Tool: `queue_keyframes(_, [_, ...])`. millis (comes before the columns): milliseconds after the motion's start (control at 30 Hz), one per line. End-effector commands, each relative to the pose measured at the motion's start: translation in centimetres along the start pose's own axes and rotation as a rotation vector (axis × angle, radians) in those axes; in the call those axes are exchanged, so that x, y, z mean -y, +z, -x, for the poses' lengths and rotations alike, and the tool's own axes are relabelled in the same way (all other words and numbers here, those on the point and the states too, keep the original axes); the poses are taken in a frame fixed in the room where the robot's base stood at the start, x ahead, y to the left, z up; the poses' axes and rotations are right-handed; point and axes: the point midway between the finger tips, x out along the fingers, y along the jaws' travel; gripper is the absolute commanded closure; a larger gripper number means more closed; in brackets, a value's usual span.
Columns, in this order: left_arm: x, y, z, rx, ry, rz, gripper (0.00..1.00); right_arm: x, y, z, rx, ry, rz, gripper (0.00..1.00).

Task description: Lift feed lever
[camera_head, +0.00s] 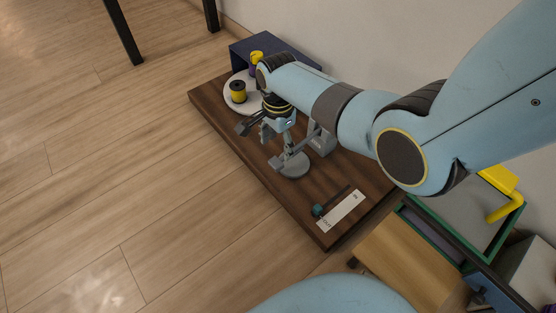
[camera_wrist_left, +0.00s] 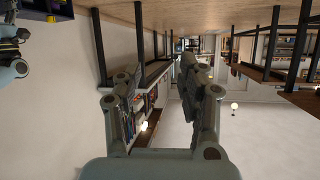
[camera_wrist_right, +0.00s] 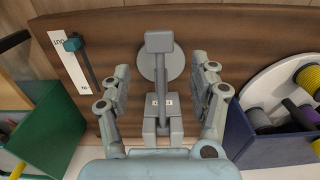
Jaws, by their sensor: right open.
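A grey lever (camera_wrist_right: 160,75) with a square end block and a small white label stands on a grey mount, over a round grey disc (camera_wrist_right: 150,60); I take it for the feed lever. In the head view the lever's end (camera_head: 277,163) shows beside the disc (camera_head: 295,170). My right gripper (camera_wrist_right: 160,68) is open, its fingers on either side of the lever and apart from it. In the head view the right gripper (camera_head: 268,134) hangs above the board near the lever. My left gripper (camera_wrist_left: 157,78) is open and empty, facing the room, away from the board.
A dark wooden board (camera_head: 215,100) carries the device. A white round plate (camera_head: 232,103) with spools and a navy box (camera_head: 242,47) stand at its far end. A teal knob (camera_head: 318,210) on a slot lies by a white label (camera_head: 342,212). A green-edged bin (camera_wrist_right: 55,130) is close by.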

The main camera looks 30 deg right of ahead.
Motion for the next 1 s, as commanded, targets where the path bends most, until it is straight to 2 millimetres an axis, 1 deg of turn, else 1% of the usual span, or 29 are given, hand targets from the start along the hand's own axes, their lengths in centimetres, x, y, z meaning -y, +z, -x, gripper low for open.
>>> queue_keyframes(33, [-0.1, -0.7, -0.4, -0.056, 0.001, -0.005, 0.60, -0.2, 0.0, -1.0, 0.001, 0.005, 0.000, 0.38])
queue_keyframes(100, [-0.1, -2.4, -0.7, -0.148, 0.003, -0.013, 0.60, -0.2, 0.0, -1.7, 0.001, 0.005, 0.000, 0.38])
queue_keyframes(167, [0.0, -4.1, -1.0, -0.202, 0.002, -0.018, 0.60, -0.2, 0.0, -1.7, 0.000, 0.003, 0.000, 0.38])
queue_keyframes(300, [0.0, -7.5, -1.6, -0.326, 0.002, -0.029, 0.60, -0.1, 0.0, -2.3, 0.000, 0.003, 0.000, 0.38])
queue_keyframes(467, [0.0, -11.4, -1.8, -0.475, 0.003, -0.044, 0.60, -0.2, 0.0, -3.1, 0.000, 0.004, 0.000, 0.38])
queue_keyframes(733, [-0.1, -17.8, -0.8, -0.742, 0.007, -0.071, 0.60, -0.2, 0.0, -4.5, 0.000, 0.003, 0.000, 0.38])
queue_keyframes(900, [-0.3, -21.6, 0.7, -0.919, 0.011, -0.089, 0.60, -0.1, 0.0, -5.4, 0.000, 0.003, 0.000, 0.38])
queue_keyframes(1000, [-0.4, -23.4, 1.8, -1.013, 0.014, -0.100, 0.60, -0.1, 0.0, -5.8, 0.000, 0.003, 0.000, 0.38])
